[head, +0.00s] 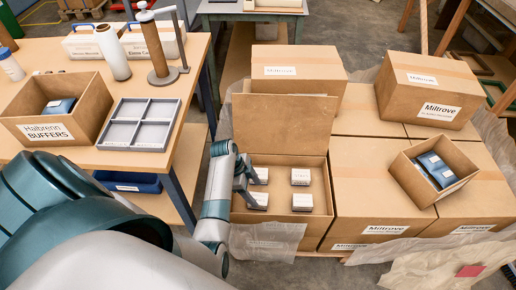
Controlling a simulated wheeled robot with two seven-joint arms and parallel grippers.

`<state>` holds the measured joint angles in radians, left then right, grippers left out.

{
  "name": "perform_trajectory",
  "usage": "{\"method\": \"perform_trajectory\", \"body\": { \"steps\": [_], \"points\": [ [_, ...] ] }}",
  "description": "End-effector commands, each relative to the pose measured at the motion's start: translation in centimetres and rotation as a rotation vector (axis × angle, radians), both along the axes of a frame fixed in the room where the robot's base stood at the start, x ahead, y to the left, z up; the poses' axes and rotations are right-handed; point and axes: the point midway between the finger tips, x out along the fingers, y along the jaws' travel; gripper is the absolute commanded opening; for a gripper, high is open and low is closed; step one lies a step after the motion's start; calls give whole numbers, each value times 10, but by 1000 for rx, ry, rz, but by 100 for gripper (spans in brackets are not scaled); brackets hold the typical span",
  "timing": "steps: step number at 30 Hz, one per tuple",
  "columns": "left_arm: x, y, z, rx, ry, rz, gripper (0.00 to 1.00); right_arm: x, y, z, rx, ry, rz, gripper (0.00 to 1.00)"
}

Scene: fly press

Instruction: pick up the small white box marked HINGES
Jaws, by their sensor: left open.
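Several small white boxes stand spaced apart inside an open cardboard carton (287,160). One box is at the back right (301,176), one at the front right (302,202), one at the back left (261,174) and one at the front left (258,200). Their markings are too small to read, so I cannot tell which says HINGES. My left gripper (252,184) is open at the carton's left side, close to the two left boxes and partly covering them. I cannot tell if it touches either. My right gripper is out of view.
Closed Miltrove cartons (370,185) surround the open carton at the right and back. An open box with blue packs (434,172) sits on them. A workbench (95,52) at left holds a BUFFERS box (52,132), a grey divided tray (140,125) and a bottle. Plastic film (265,243) lies in front.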

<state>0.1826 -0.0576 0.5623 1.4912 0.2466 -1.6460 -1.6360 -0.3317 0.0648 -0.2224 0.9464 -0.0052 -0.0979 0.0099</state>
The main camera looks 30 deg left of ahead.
Motion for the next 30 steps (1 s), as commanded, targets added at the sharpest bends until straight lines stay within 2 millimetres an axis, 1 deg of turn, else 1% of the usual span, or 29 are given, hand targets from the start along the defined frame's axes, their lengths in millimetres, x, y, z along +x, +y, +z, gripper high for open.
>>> {"method": "perform_trajectory", "body": {
  "steps": [5,9,12,15,30],
  "points": [
    [-1,-5,-11,-4,2,1,65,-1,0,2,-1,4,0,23],
    [-2,-10,-28,-4,2,1,65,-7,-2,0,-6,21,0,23],
    [0,-13,-40,-4,2,1,65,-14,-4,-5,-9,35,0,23],
    [1,-15,-47,-3,1,0,65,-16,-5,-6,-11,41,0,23],
    [2,-15,-49,0,0,1,65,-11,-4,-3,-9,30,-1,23]
  ]
}}
